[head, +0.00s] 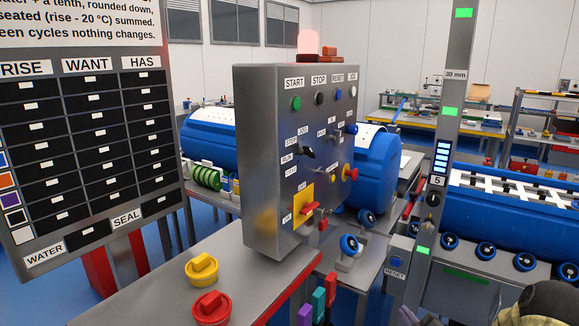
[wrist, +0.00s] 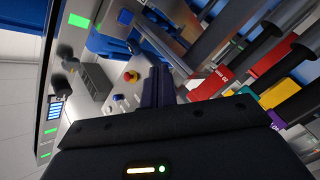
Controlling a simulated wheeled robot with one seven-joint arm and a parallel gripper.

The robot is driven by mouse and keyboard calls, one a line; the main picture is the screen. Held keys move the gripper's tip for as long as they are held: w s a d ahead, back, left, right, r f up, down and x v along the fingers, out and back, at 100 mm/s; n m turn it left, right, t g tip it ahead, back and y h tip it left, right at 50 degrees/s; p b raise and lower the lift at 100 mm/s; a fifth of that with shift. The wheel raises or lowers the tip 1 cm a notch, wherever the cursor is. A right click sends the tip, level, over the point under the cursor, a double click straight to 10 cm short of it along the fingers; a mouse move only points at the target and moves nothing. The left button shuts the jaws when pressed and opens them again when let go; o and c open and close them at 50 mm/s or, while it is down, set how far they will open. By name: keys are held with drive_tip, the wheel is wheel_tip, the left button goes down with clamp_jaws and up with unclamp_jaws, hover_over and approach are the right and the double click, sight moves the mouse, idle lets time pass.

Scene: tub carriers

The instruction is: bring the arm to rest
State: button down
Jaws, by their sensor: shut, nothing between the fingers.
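My gripper (wrist: 159,76) shows in the wrist view, its dark fingers together and empty. It points toward a grey control panel and machinery, apart from them as far as I can tell.
A grey post (head: 448,120) with green lights and a blue tub carrier (head: 520,215) are at right. A black chart board (head: 85,130) is at left.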

drive_tip(key=s+a+r+m+g+h, duration=0.1)
drive_tip(key=s+a+r+m+g, duration=0.35)
drive_tip(key=s, duration=0.45)
drive_tip(key=s+a+r+m+g+h, duration=0.1)
drive_tip(key=s+a+r+m+g, duration=0.1)
drive_tip(key=s+a+m+g, duration=0.4)
drive_tip(key=s+a+r+m+g+h, duration=0.2)
drive_tip(key=s+a+r+g, duration=0.15)
drive_tip(key=s+a, duration=0.55)
drive_tip(key=w+d+p+v, duration=0.2)
drive_tip(key=p+v, duration=1.4)
drive_tip(key=shift+d+r+p, duration=0.25)
drive_tip(key=shift+r+p, duration=0.05)
drive_tip(key=shift+p, duration=0.1)
drive_tip(key=shift+w, duration=0.2)
